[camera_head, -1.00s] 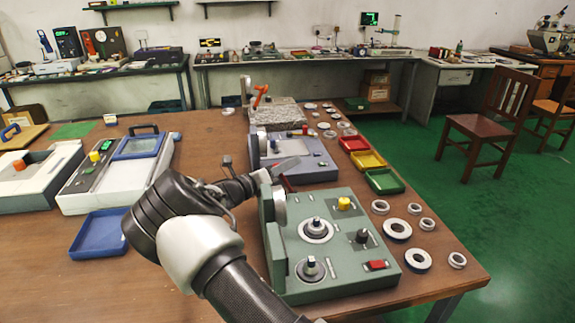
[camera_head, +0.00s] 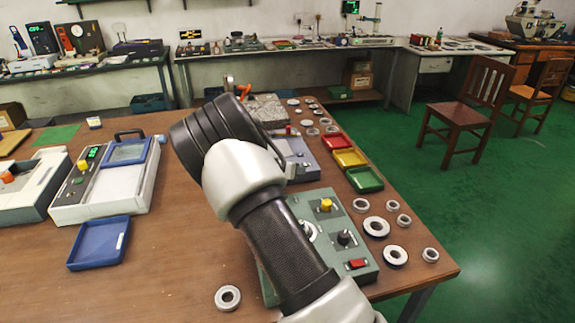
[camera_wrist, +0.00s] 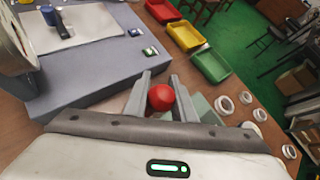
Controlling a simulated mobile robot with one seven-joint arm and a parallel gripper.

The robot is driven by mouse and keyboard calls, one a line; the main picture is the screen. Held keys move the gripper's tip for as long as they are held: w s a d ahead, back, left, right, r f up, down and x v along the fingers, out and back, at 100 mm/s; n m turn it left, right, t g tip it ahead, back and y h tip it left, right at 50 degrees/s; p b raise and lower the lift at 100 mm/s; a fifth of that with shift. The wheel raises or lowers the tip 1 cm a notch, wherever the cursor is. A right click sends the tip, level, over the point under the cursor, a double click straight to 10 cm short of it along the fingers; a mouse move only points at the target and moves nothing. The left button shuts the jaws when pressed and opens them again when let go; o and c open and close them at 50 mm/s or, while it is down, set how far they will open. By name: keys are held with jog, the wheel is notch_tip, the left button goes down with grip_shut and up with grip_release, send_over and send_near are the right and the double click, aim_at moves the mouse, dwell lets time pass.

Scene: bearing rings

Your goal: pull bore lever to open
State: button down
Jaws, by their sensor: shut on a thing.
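In the wrist view my gripper (camera_wrist: 161,86) has its two grey fingers on either side of a red ball knob (camera_wrist: 161,98), shut on it. The knob looks like the end of the bore lever; the lever's shaft is hidden below it. The blue-grey gauge machine (camera_wrist: 95,82) lies just beyond the fingers, and it also shows in the head view (camera_head: 300,163), partly behind my arm. The green gauge machine (camera_head: 357,232) is largely covered by my arm in the head view. My gripper is hidden there.
Red, yellow and green trays (camera_head: 365,180) line the table's right edge. Several metal rings (camera_head: 376,227) lie right of the green machine. One ring (camera_head: 228,297) lies at the front. A blue tray (camera_head: 99,243) and a white machine (camera_head: 112,185) stand left. Bare wood lies between.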

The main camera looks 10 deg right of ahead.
jog(key=shift+s+d+f, duration=0.2)
jog(key=shift+d+f, duration=0.55)
jog(key=shift+d, duration=0.1)
jog(key=shift+f, duration=0.1)
jog(key=c, duration=1.5)
grip_release()
jog(key=shift+w, duration=0.1)
jog(key=shift+a+r, duration=0.1)
jog(key=shift+r, duration=0.15)
jog(key=v, duration=0.8)
jog(key=p+v, duration=0.1)
jog(key=v, duration=0.8)
jog(key=shift+s+r, duration=0.2)
jog(key=shift+r, duration=0.05)
